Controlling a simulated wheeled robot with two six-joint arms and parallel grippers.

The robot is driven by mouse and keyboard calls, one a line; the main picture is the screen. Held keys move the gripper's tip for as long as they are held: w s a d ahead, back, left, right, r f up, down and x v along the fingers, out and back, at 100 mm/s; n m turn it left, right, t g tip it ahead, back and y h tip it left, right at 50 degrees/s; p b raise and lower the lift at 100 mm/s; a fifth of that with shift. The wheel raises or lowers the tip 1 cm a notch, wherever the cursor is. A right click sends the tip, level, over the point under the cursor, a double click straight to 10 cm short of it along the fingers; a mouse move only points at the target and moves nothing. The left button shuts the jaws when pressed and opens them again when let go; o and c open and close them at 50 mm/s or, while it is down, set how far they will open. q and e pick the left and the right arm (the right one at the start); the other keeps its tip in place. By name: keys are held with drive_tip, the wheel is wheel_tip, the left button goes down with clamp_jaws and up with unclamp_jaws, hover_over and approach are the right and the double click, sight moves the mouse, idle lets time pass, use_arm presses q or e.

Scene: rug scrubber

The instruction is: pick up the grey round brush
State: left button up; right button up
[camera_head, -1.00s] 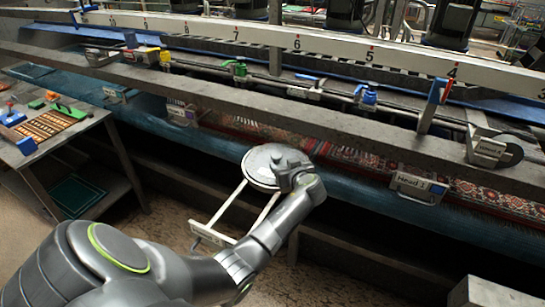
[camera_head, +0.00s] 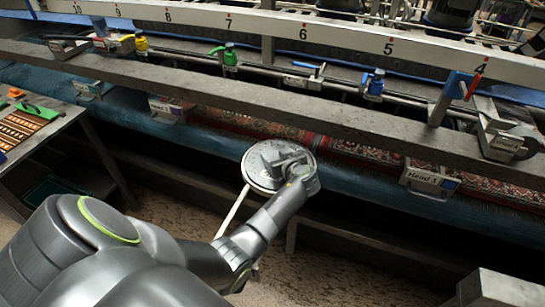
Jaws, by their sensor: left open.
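The grey round brush (camera_head: 252,178) shows as a round grey disc in the middle of the head view, in front of the blue beam. A pale rod of its stand (camera_head: 231,211) slants down to the left below it. My left gripper (camera_head: 275,160) is over the top of the disc, with the arm coming in from the lower left. The gripper hides the disc's right part. The gripper is open; I cannot tell whether its fingers touch the disc. My right gripper is not in view.
A long grey rail (camera_head: 330,122) crosses behind the disc, with a patterned rug (camera_head: 345,155) under it. A label plate reading "Head 1" (camera_head: 424,177) hangs at the right. A side table (camera_head: 40,135) stands at the left. A grey box (camera_head: 495,290) is at the lower right.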

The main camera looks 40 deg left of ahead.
use_arm(q)
drive_tip(key=shift+w+a, duration=0.1)
drive_tip(key=shift+a, duration=0.05)
drive_tip(key=shift+d, duration=0.25)
drive_tip(key=shift+v, duration=0.75)
drive_tip(key=c, duration=0.6)
drive_tip(key=shift+w+a, duration=0.1)
drive_tip(key=shift+c, duration=2.4)
drive_tip(key=shift+a, duration=0.1)
drive_tip(key=shift+c, duration=1.2)
clamp_jaws()
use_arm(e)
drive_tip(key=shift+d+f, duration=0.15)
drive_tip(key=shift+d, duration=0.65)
